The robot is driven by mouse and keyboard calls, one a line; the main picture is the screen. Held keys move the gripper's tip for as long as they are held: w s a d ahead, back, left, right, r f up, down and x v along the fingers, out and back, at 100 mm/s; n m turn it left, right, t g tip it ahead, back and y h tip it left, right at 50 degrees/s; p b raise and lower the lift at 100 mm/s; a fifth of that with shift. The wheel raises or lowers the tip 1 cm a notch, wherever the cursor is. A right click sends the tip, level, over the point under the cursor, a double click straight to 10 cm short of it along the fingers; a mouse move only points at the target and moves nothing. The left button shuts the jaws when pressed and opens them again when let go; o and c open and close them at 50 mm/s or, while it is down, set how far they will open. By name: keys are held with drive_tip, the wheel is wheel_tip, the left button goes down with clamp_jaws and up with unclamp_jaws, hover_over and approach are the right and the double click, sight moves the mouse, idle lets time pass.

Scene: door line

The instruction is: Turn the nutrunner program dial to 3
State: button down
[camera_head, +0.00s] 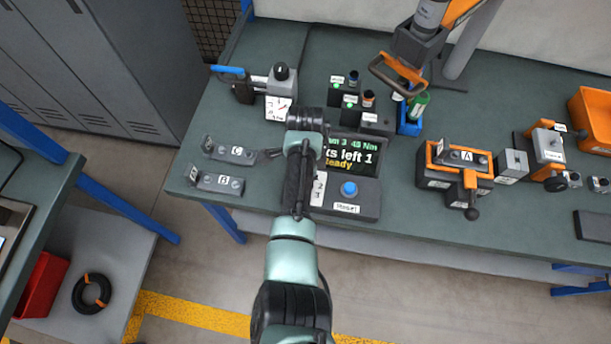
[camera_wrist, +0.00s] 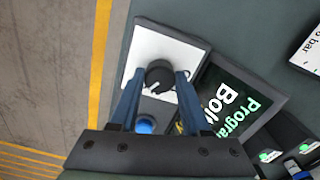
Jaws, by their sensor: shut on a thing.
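The nutrunner control box (camera_head: 370,207) stands near the table's front edge. Its screen (camera_head: 352,152) reads partly "3 45 Nm", "left 1" and "Ready"; my arm covers the rest. A white scale plate (camera_head: 318,188) with 1, 2, 3 shows beside my arm, which hides the dial in the head view. In the wrist view, the black round program dial (camera_wrist: 159,76) sits on its white plate, a pale pointer mark facing the lower left of the picture. My gripper (camera_wrist: 160,77) is shut on the dial, one blue finger each side. The plate's numbers are not readable there.
A blue Reset button (camera_head: 349,189) is close to the dial. Brackets marked C (camera_head: 237,152) and B (camera_head: 223,182) lie left of the box. An orange-framed fixture A (camera_head: 455,170) stands to the right. A nutrunner with orange handle (camera_head: 398,75) hangs behind.

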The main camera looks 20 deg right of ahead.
drive_tip(key=shift+d, duration=0.1)
drive_tip(key=shift+c, duration=1.8)
unclamp_jaws()
drive_tip(key=shift+r, duration=0.1)
wheel_tip(320, 180, up, 13)
drive_tip(key=shift+b, duration=0.3)
